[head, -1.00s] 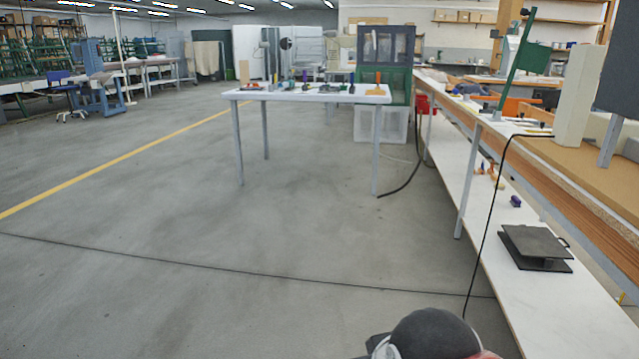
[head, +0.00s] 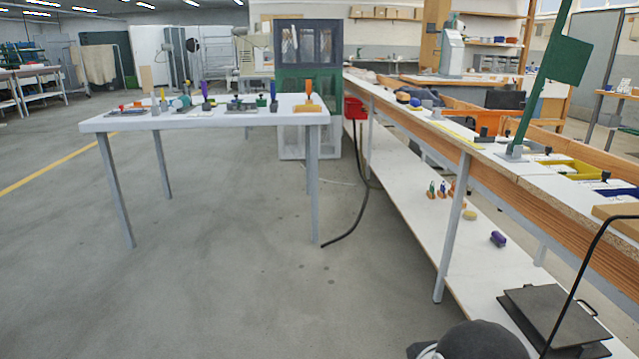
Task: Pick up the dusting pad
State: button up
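I cannot tell for sure which thing is the dusting pad. Several small items with upright handles stand on the white table (head: 215,118), among them an orange-handled one on a tan base (head: 309,104) at its right end. On the low shelf under the long bench lie a small round yellowish pad (head: 470,214) and a purple block (head: 498,239). All are small in the picture. A dark rounded part of my arm shows at the bottom edge. My gripper is not in view.
The long wooden bench (head: 500,175) runs along the right, with a green post (head: 540,90) on it. A black press plate (head: 555,315) sits on its low shelf (head: 400,195). A black cable (head: 362,190) hangs near the white table. The floor ahead and left is open.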

aim_at(414, 103)
jog(key=i, duration=1)
jog(key=i+j+z, duration=0.1)
jog(key=i, duration=0.9)
